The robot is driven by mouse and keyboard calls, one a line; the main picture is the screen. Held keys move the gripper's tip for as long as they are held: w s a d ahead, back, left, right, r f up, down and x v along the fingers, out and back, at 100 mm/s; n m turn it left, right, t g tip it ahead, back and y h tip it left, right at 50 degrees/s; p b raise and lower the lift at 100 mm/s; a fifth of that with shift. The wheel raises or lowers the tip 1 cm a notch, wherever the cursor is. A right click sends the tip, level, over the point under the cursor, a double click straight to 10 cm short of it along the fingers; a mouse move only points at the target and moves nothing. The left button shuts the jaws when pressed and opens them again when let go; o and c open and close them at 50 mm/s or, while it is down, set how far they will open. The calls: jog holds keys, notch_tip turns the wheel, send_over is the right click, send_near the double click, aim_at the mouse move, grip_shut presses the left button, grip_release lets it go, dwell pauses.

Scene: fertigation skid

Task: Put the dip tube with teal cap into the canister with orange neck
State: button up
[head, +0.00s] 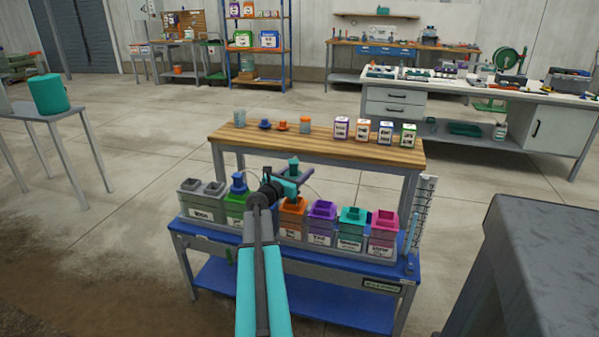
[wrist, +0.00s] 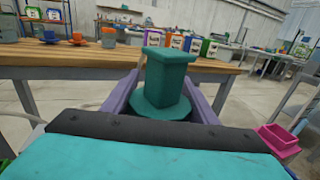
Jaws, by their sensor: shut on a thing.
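My gripper (head: 292,178) is shut on the teal cap (head: 294,165) of the dip tube, above the row of canisters. In the wrist view the teal cap (wrist: 166,80) stands upright between the two purple fingers. The tube below the cap is hidden in both views. The canister with orange neck (head: 292,208) stands in the row on the blue bench, below and close to my gripper in the head view. My arm covers part of its left side. I cannot tell how the tube lines up with its opening.
Grey, green, purple, teal and pink-necked canisters (head: 322,212) stand beside it in the row on the blue bench (head: 335,260). Behind is a wooden shelf (head: 270,138) with small boxes and cups. A clear scale (head: 421,210) stands at right.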

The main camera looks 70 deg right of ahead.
aim_at(300, 200)
jog(key=shift+f+b, duration=3.75)
jog(key=shift+f, duration=0.75)
jog(key=o, duration=1.3)
jog(key=shift+a, duration=0.1)
jog(key=shift+p+v, duration=0.35)
jog(key=shift+v, duration=6.5)
